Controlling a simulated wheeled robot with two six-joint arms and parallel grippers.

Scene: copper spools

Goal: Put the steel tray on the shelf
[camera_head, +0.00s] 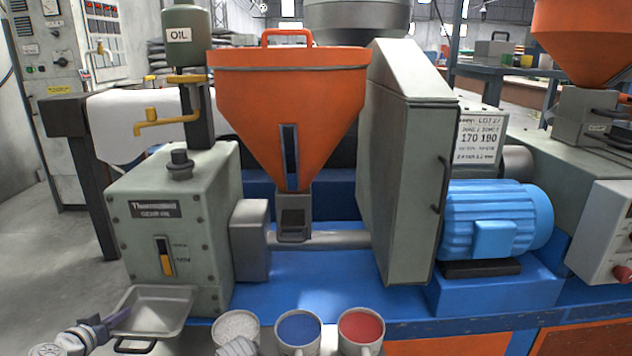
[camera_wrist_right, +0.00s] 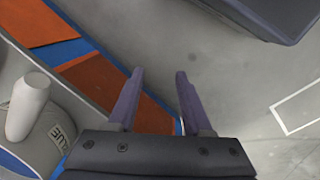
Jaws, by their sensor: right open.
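The steel tray (camera_head: 184,318), shallow and grey with a dark handle at its front, is at the lower left of the head view, in front of the gear-oil box. My left gripper (camera_head: 118,318) is at the tray's left side, with a purple finger overlapping its rim. Whether it grips the rim is unclear, as is whether the tray rests on a surface. My right gripper (camera_wrist_right: 158,88) shows in the right wrist view, fingers apart and nothing between them. I cannot pick out a shelf with certainty.
Mugs of white (camera_head: 237,325), blue (camera_head: 298,328) and red (camera_head: 361,326) pellets stand along the front edge. A mug labelled BLUE (camera_wrist_right: 45,140) is left of my right gripper. Behind the tray stand the gear-oil box (camera_head: 150,235) and orange hopper (camera_head: 285,110).

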